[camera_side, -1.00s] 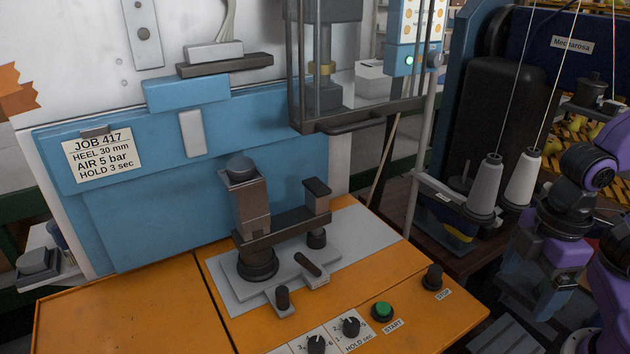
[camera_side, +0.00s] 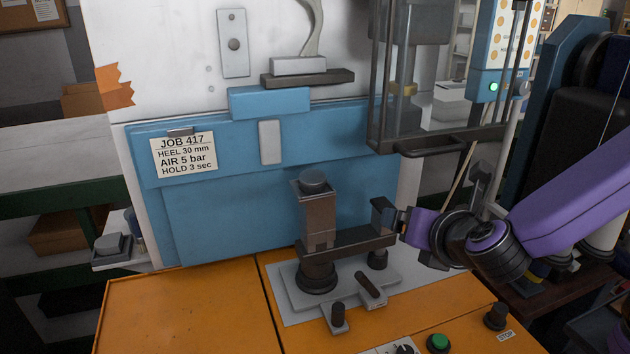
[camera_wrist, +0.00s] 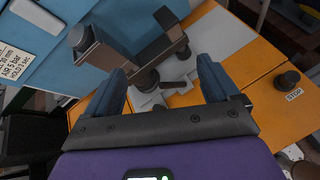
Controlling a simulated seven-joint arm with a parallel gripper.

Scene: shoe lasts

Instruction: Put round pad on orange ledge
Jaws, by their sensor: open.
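The round pad (camera_side: 314,178) is a dark grey-blue disc on top of the tall brown post of the fixture. It also shows at the upper left of the wrist view (camera_wrist: 77,36). The orange ledge (camera_side: 185,312) is the flat orange machine top in front of the blue panel, with a bare stretch left of the fixture. My gripper (camera_wrist: 160,80) is open and empty, its two dark blue fingers spread wide. In the side view my gripper (camera_side: 398,219) is right of the pad and lower, beside the fixture's short post, partly hard to separate from it.
The fixture's dark crossbar (camera_side: 345,244) links the tall and short posts above a grey plate (camera_side: 425,290). A green button (camera_side: 438,343) and a black knob (camera_side: 497,316) are front right. A guard frame (camera_side: 430,146) hangs above right.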

